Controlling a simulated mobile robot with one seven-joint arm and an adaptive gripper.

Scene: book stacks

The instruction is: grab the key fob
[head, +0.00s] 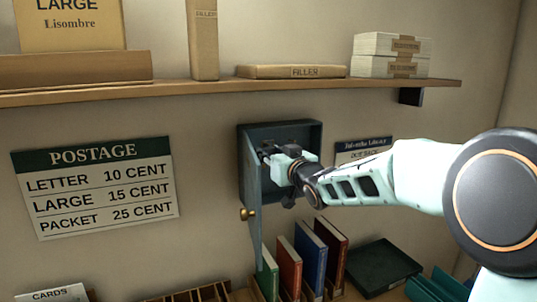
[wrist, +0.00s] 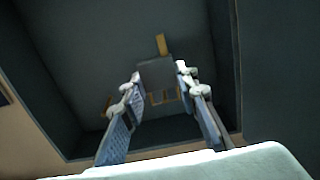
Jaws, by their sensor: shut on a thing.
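The small dark wall cabinet (head: 311,129) is open, and its door (head: 252,185) with a brass knob (head: 246,214) swings out on the left. My gripper (head: 270,151) reaches into the cabinet from the right. In the wrist view my gripper (wrist: 158,82) has its two fingers on either side of a grey block-like thing, which I take for the key fob (wrist: 157,74), and is shut on it. A brass-coloured piece (wrist: 162,45) shows just above it. In the head view the fob is too small and covered to make out.
A wooden shelf (head: 200,91) with boxes runs above the cabinet. Upright books (head: 310,259) stand below it, near the open door. A notice (head: 362,149) is right of the cabinet, partly behind my arm. A postage sign (head: 95,180) hangs left.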

